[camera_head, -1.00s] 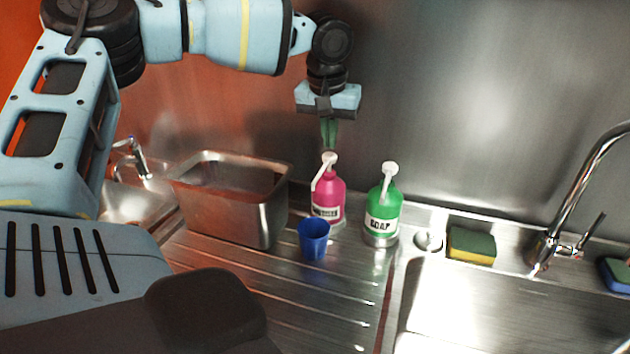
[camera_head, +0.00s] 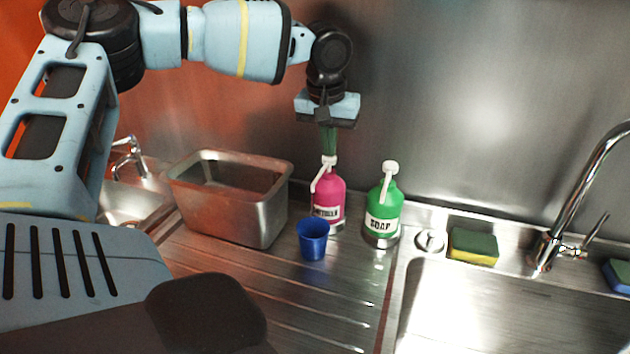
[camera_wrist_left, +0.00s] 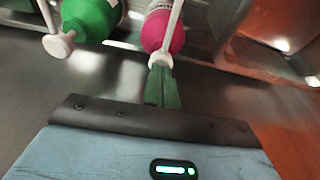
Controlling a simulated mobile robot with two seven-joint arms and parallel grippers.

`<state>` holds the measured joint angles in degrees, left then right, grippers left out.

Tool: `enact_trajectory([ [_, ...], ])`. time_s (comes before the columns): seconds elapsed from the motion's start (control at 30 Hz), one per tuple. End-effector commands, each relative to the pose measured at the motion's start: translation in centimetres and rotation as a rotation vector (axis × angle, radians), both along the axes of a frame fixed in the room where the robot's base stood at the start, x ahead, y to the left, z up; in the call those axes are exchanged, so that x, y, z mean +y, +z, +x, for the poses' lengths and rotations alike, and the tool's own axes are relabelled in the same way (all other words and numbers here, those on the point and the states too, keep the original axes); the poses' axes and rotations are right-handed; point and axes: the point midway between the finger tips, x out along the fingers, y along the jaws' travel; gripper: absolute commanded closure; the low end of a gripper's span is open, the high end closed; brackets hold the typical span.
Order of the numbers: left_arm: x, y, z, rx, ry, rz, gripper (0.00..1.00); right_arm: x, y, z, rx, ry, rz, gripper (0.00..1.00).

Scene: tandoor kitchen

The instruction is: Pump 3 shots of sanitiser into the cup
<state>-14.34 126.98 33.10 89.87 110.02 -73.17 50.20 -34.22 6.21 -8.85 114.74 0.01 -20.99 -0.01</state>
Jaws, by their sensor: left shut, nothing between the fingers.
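A pink sanitiser bottle (camera_head: 327,200) with a white pump head stands on the steel drainer. Its label is only partly readable. A blue cup (camera_head: 312,240) stands upright in front of it, under the side where the pump's spout points. My left gripper (camera_head: 328,150) points down with its green fingers shut and empty, right at the top of the pink bottle's pump. In the left wrist view the fingertips (camera_wrist_left: 160,70) meet the white pump head (camera_wrist_left: 162,58); I cannot tell how firmly they press. The cup's inside is mostly dark. My right gripper is not in view.
A green soap bottle (camera_head: 382,214) stands close to the right of the pink one. A steel container (camera_head: 262,215) stands to the left. A sponge (camera_head: 472,246), a tap (camera_head: 550,245) and a sink lie further right. The front drainer is clear.

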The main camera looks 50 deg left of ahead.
Motion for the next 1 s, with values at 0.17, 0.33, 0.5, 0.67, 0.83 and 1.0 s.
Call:
enact_trajectory([
  [0.17, 0.0, -0.8, -0.1, 0.005, 0.001, -0.001, 1.0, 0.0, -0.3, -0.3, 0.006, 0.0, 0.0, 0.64],
  [0.33, 0.0, -1.1, -0.1, 0.006, 0.001, -0.001, 1.0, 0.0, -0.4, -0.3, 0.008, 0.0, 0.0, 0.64],
  [0.5, 0.0, -1.2, -0.1, 0.008, 0.002, -0.001, 1.0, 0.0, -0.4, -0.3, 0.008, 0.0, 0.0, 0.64],
  [0.67, 0.0, -0.8, -0.1, 0.008, 0.001, -0.001, 1.0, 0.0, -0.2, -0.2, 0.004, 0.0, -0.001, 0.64],
  [0.83, 0.0, 0.1, -0.1, 0.009, 0.0, -0.001, 1.0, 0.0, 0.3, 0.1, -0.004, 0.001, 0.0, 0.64],
  [1.0, 0.0, 1.1, -0.1, 0.007, 0.001, 0.0, 1.0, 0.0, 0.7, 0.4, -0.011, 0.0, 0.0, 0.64],
])
